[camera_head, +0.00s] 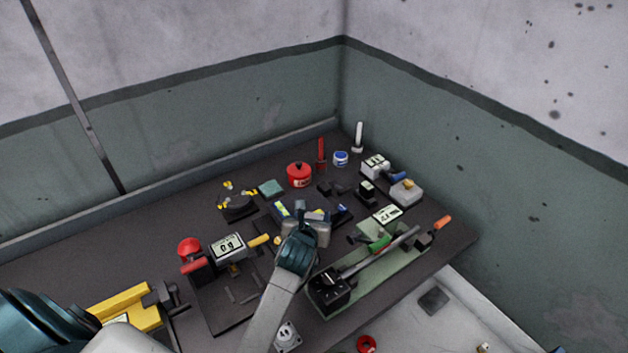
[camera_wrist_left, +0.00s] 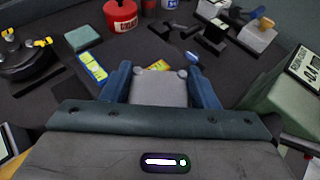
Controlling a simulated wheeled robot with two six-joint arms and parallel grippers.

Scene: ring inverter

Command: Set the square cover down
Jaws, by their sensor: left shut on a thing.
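The square cover (camera_wrist_left: 158,88) is a light grey squarish plate with small rounded corner bumps, between the two blue fingers of my left gripper (camera_wrist_left: 163,84) in the left wrist view. The gripper is shut on it. The cover is over the dark workbench (camera_head: 90,238); I cannot tell whether it touches the surface. My right gripper is not in view.
A red canister (camera_head: 299,175) and a teal block (camera_head: 271,188) stand behind the gripper. A green-based fixture (camera_head: 380,272) with a long rod lies to its right. A meter (camera_head: 227,246) and a red-topped device (camera_head: 190,247) are left. Free bench lies at far left.

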